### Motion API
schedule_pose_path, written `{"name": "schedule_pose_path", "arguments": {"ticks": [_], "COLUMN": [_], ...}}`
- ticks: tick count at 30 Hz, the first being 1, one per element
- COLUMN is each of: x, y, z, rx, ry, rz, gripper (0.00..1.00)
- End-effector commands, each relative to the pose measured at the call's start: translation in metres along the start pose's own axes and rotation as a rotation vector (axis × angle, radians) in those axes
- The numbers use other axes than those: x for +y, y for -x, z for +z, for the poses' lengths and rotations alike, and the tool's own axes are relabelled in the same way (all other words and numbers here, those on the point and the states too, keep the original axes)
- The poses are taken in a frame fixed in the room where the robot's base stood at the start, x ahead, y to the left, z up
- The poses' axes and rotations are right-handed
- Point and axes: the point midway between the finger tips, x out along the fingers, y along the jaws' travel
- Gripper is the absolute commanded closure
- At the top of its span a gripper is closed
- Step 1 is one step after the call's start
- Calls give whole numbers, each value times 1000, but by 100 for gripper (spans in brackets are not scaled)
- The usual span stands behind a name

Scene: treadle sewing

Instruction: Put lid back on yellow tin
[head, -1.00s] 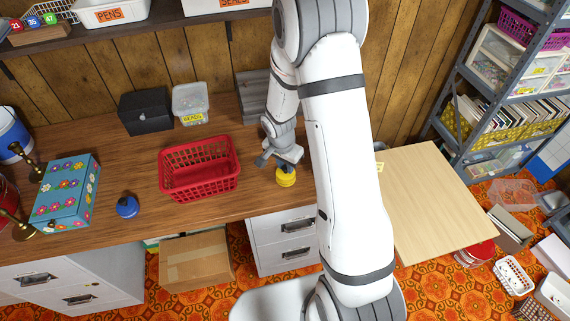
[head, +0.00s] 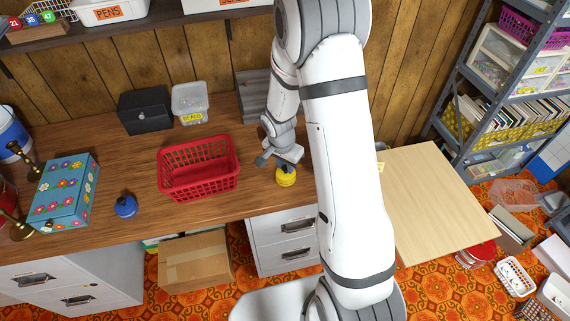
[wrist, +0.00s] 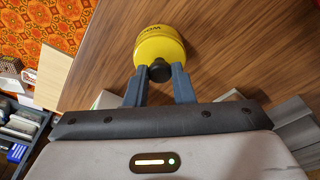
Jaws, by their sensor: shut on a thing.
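The yellow tin (head: 286,178) stands on the wooden desk near its front edge, to the right of the red basket. In the wrist view the yellow tin (wrist: 147,33) shows dark lettering on its side. Its yellow lid (wrist: 160,55) faces me, with a black knob (wrist: 160,71) on top. My gripper (wrist: 157,72) is shut on the knob, one finger on each side. The lid lines up with the tin; I cannot tell whether it is fully seated. In the head view my gripper (head: 274,161) is just above the tin, partly hiding it.
The red basket (head: 198,168) stands close to the left. A blue tin (head: 125,206) and a flowered box (head: 64,190) are farther left. A black box (head: 146,110) and a clear bead container (head: 190,103) stand behind. A pale board (head: 430,200) lies to the right.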

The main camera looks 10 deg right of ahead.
Motion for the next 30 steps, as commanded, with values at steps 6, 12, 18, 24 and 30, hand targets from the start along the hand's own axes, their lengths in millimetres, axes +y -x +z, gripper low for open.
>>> {"name": "schedule_pose_path", "arguments": {"ticks": [6, 12, 18, 24, 30], "x": [0, 0, 0, 0, 0], "y": [-1, -1, -1, 0, 0], "z": [0, 0, 0, 0, 0], "rx": [0, 1, 0, 0, 0], "ry": [0, 0, 0, 0, 0], "rz": [0, -1, -1, 0, 0], "gripper": [100, 100, 100, 100, 69]}}
